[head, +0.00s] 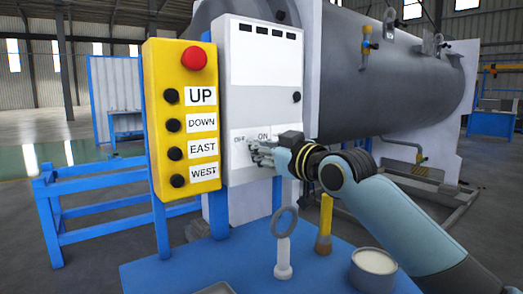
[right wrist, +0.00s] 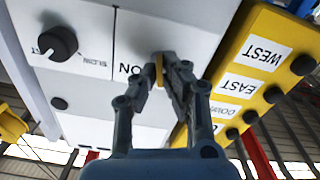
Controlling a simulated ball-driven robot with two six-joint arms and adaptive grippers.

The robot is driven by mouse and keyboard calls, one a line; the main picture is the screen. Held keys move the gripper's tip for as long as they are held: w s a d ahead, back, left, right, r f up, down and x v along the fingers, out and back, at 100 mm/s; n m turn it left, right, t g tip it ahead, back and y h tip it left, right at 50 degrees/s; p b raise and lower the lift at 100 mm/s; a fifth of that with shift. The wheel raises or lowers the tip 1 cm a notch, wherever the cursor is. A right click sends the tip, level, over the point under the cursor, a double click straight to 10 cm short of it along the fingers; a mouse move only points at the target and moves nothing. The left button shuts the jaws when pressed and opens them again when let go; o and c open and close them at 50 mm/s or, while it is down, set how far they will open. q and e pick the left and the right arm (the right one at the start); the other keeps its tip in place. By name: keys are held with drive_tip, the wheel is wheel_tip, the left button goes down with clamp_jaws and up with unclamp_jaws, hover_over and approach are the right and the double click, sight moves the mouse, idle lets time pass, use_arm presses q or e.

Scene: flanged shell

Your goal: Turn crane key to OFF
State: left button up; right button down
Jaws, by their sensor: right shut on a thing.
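The white control box (head: 262,100) has an ON label and a partly hidden OFF label low on its face. My right gripper (head: 255,153) is at the box front just below these labels. In the right wrist view my right gripper (right wrist: 161,78) is shut on a thin yellow crane key (right wrist: 159,72) at the panel face. The ON label (right wrist: 130,69) is beside the fingers there. The fingers hide the key in the head view, and its exact angle is hard to tell. My left gripper is not in view.
A yellow pendant (head: 182,115) with a red button and UP, DOWN, EAST, WEST buttons stands left of the box. A black knob (right wrist: 58,43) is on the panel. A blue table (head: 190,268) below holds a ring-topped post (head: 284,250) and a can (head: 373,268).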

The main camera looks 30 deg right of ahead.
drive_tip(key=n+b, duration=0.1)
drive_tip(key=n, duration=0.4)
drive_tip(key=shift+a+f+n, duration=0.1)
drive_tip(key=shift+a+n, duration=0.05)
drive_tip(key=shift+n, duration=0.15)
idle(0.4)
drive_tip(key=c, duration=1.5)
unclamp_jaws()
drive_tip(key=s, duration=0.4)
drive_tip(key=s+d, duration=0.1)
drive_tip(key=s, duration=0.7)
drive_tip(key=shift+d, duration=0.35)
